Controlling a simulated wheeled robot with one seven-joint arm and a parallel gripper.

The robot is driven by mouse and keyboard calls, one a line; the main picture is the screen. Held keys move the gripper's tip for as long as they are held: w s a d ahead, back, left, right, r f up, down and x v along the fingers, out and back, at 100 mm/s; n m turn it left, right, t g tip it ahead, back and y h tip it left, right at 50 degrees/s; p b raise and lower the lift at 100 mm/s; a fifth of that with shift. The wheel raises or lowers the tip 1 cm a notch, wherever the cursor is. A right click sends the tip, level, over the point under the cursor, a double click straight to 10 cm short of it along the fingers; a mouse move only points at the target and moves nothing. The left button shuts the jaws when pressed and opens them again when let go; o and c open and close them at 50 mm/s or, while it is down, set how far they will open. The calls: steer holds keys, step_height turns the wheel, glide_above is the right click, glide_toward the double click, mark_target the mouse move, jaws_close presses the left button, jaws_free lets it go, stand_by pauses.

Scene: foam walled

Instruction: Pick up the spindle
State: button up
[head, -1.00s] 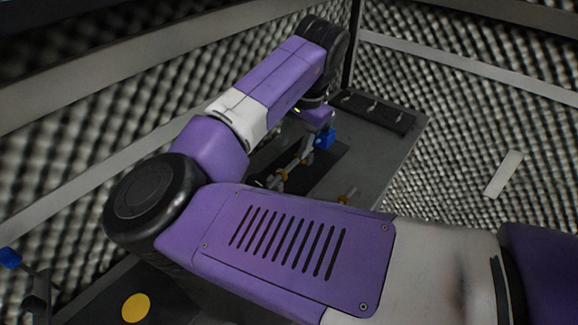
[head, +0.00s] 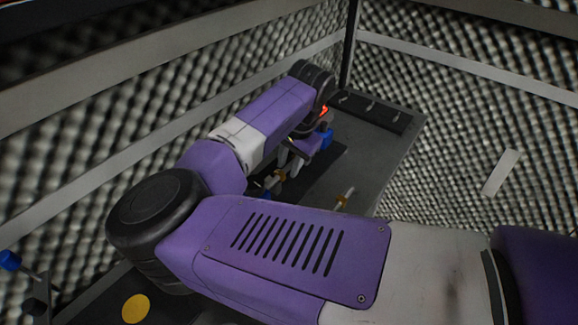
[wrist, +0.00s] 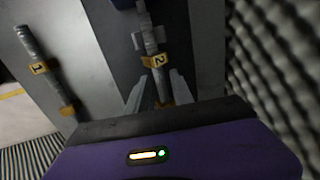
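Two grey rods with yellow tags show; I cannot tell which is called the spindle. The rod tagged 2 (wrist: 149,38) lies on a dark strip in the wrist view, running down between my fingers. My gripper (wrist: 160,92) is open, one finger on each side of this rod, with no clear contact. The rod tagged 1 (wrist: 45,68) lies apart on the grey surface to the left. In the head view my gripper (head: 290,160) is low over the dark strip, and its fingers partly hide the rod there. Another tagged rod (head: 345,198) lies to the right.
The grey bench (head: 375,150) carries a dark panel with several small fittings (head: 372,110) at its far end. A blue block (head: 326,138) is close to my gripper. Foam walls (head: 460,130) enclose the bench. A yellow disc (head: 135,308) is at the lower left.

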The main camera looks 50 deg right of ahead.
jaws_close()
stand_by(1.2)
